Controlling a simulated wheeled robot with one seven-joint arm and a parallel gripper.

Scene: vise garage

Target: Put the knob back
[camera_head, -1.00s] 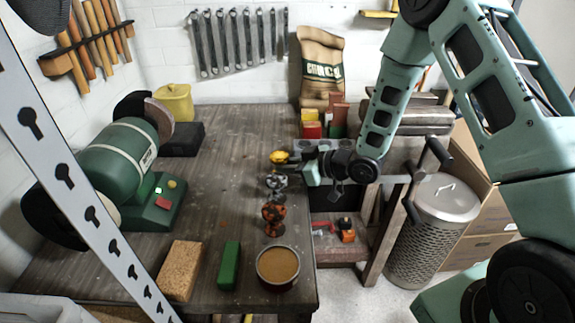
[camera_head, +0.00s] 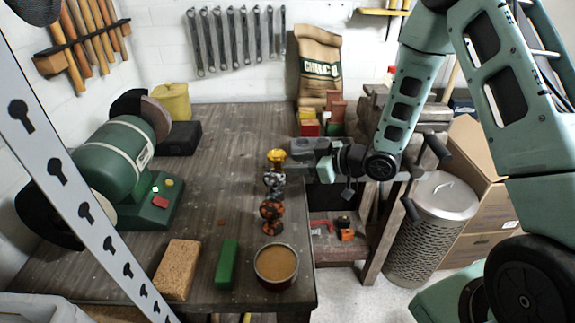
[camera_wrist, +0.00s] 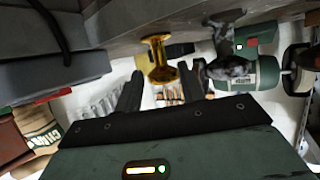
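The gold-yellow knob (camera_head: 276,159) stands upright on the wooden bench near its right edge, behind a grey knob (camera_head: 274,182) and an orange-and-black knob (camera_head: 271,215). My gripper (camera_head: 296,153) reaches in from the right, level with the gold knob. In the upside-down wrist view, the gold knob (camera_wrist: 160,60) shows with its flat disc against the bench and its other end between my two fingers (camera_wrist: 161,88). The fingers look apart, with a gap beside the knob. The grey knob (camera_wrist: 230,52) is just to the right there.
The bench (camera_head: 225,150) carries a green grinder (camera_head: 115,160), a cork-coloured block (camera_head: 176,269), a green block (camera_head: 227,264) and a round tin (camera_head: 276,264). A vise (camera_head: 385,108) is at the back right. A mesh bin (camera_head: 435,220) stands beside the bench. The bench's middle is clear.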

